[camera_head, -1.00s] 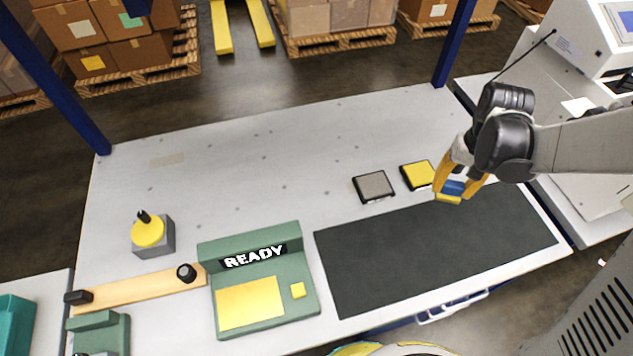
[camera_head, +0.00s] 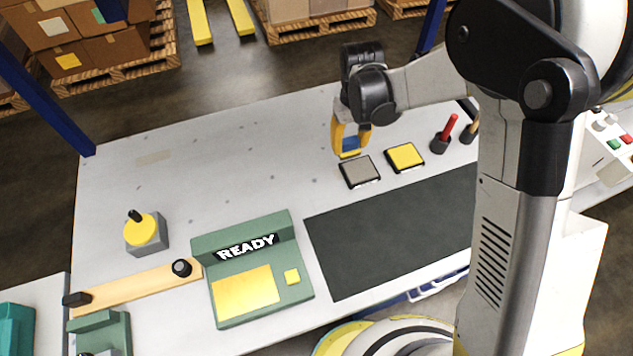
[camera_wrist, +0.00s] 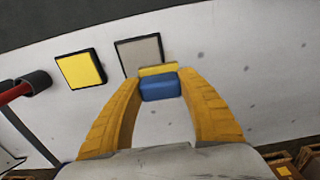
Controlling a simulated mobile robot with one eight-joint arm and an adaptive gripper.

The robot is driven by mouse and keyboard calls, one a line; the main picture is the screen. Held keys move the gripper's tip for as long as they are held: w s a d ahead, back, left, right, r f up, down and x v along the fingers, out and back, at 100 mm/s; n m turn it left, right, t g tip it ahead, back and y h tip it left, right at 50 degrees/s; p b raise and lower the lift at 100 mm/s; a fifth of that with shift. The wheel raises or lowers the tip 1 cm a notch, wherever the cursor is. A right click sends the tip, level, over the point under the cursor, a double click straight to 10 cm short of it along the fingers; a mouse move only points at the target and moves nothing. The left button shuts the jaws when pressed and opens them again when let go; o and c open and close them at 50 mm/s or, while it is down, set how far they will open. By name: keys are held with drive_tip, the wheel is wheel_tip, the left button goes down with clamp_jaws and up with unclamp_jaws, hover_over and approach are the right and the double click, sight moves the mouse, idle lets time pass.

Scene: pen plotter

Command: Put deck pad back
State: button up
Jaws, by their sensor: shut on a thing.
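My gripper (camera_head: 349,147) is shut on a small block, blue with a yellow face, held near the far edge of the grey pad, which lies in a dark frame. The block (camera_wrist: 160,88) shows between the fingertips in the wrist view. The grey pad (camera_head: 360,171) lies on the table, and a yellow pad (camera_head: 404,156) in a dark frame lies to its right. In the wrist view the grey pad (camera_wrist: 138,53) is partly behind the block, and the yellow pad (camera_wrist: 80,70) is to its left. I cannot tell which thing is the deck pad.
A green console (camera_head: 262,308) reading READY stands at the front, beside a dark mat (camera_head: 390,235). A yellow-topped grey block (camera_head: 147,233) and a wooden bar (camera_head: 135,290) are at left. A dark holder with a red handle (camera_head: 443,137) is at right. The table's back left is clear.

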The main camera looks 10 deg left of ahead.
drive_tip(key=b, duration=0.3)
hover_over(316, 187)
wheel_tip(316, 187, down, 6)
drive_tip(key=shift+f+b, duration=0.65)
drive_tip(key=shift+f, duration=1.3)
drive_tip(key=shift+d, duration=0.1)
drive_tip(key=shift+f, duration=0.15)
drive_tip(key=o, duration=1.1)
drive_tip(key=shift+c, duration=0.2)
wheel_tip(316, 187, up, 12)
drive_tip(key=p, duration=0.4)
drive_tip(key=shift+r, duration=0.2)
